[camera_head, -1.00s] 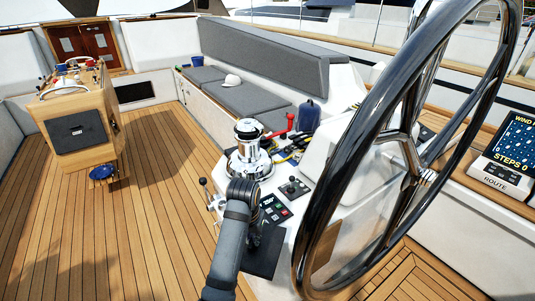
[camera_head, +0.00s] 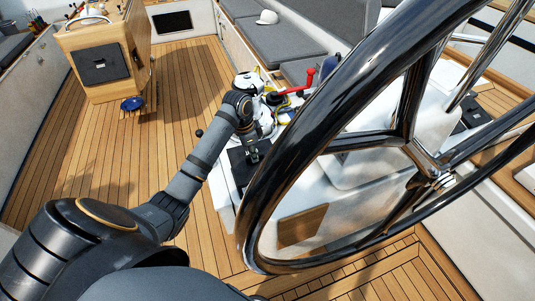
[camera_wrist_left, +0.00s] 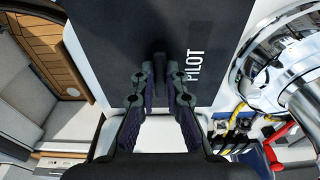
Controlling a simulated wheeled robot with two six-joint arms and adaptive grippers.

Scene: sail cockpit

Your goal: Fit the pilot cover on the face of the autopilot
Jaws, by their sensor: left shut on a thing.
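The pilot cover (camera_wrist_left: 115,45) is a flat black panel marked PILOT, filling the upper middle of the left wrist view. My left gripper (camera_wrist_left: 159,85) is shut on the small black grip that stands up from it. In the head view my left gripper (camera_head: 254,154) is over the dark cover (camera_head: 239,170), at the console beside the steering wheel. The autopilot's face cannot be made out; my arm and the cover hide that part of the console. I cannot tell whether the cover touches the console. My right gripper is not in view.
The big black steering wheel (camera_head: 262,190) stands close to the right of my left gripper. A chrome winch (camera_wrist_left: 275,65) is beside the cover, with a red handle (camera_head: 308,80) and ropes behind.

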